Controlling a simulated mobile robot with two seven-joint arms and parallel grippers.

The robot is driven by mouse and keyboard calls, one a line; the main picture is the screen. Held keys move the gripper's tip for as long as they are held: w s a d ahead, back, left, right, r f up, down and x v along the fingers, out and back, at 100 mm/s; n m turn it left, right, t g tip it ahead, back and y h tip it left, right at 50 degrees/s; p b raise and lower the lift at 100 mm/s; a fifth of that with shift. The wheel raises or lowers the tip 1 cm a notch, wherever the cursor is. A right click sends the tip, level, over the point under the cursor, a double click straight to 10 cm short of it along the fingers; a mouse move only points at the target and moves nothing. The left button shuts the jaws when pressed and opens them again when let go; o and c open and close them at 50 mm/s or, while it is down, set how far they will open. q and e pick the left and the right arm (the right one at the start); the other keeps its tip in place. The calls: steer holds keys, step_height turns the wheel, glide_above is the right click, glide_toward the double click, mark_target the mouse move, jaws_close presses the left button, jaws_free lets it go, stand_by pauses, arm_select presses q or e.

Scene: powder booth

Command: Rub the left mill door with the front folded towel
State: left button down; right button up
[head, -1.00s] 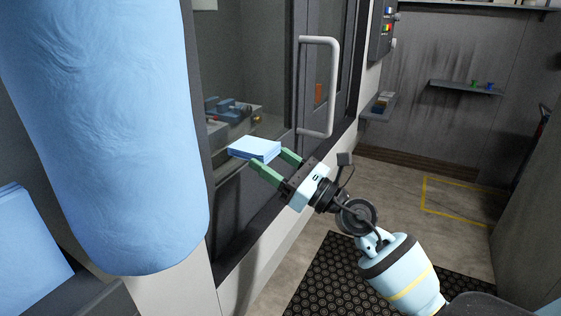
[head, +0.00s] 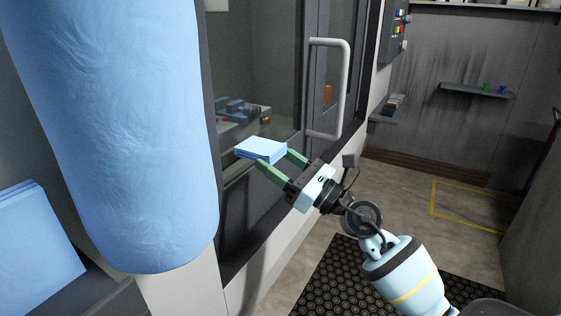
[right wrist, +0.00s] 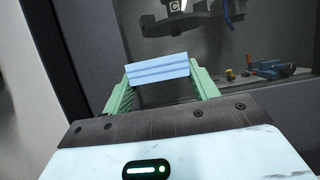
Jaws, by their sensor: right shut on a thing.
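My right gripper (head: 283,165) has green fingers and is shut on a folded light-blue towel (head: 261,149). The towel lies flat between the fingertips and also shows in the right wrist view (right wrist: 158,70). In the head view the towel is in front of the dark glazed mill door (head: 262,75), over its lower part. I cannot tell whether the towel touches the door. A white bar handle (head: 343,90) stands to the right of the towel, apart from it. My left gripper is not in view.
A large blue roll (head: 120,140) hangs at the left, with a blue stack (head: 38,245) below it. Machine parts (head: 240,110) show behind the glass. A control panel (head: 396,30) and small shelf (head: 388,107) are beyond the handle. A dark mat (head: 335,285) lies on the floor.

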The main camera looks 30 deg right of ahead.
steer(key=shift+w+a, duration=0.4)
steer(key=shift+w, duration=0.25)
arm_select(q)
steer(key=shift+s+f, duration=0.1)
arm_select(e)
steer(key=shift+w+d+f+b, duration=0.15)
steer(key=shift+w+d+b, duration=0.2)
steer(key=shift+d, duration=0.2)
steer(key=shift+w+d+b, duration=0.4)
steer(key=shift+d+b, duration=0.1)
steer(key=shift+d, duration=0.35)
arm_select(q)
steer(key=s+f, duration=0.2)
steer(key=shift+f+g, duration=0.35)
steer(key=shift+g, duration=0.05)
arm_select(e)
steer(key=shift+w+d, duration=0.1)
steer(key=shift+d, duration=0.2)
steer(key=shift+r, duration=0.2)
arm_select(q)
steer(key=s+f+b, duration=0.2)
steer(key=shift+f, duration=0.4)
arm_select(e)
steer(key=w+d, duration=0.2)
steer(key=d, duration=0.1)
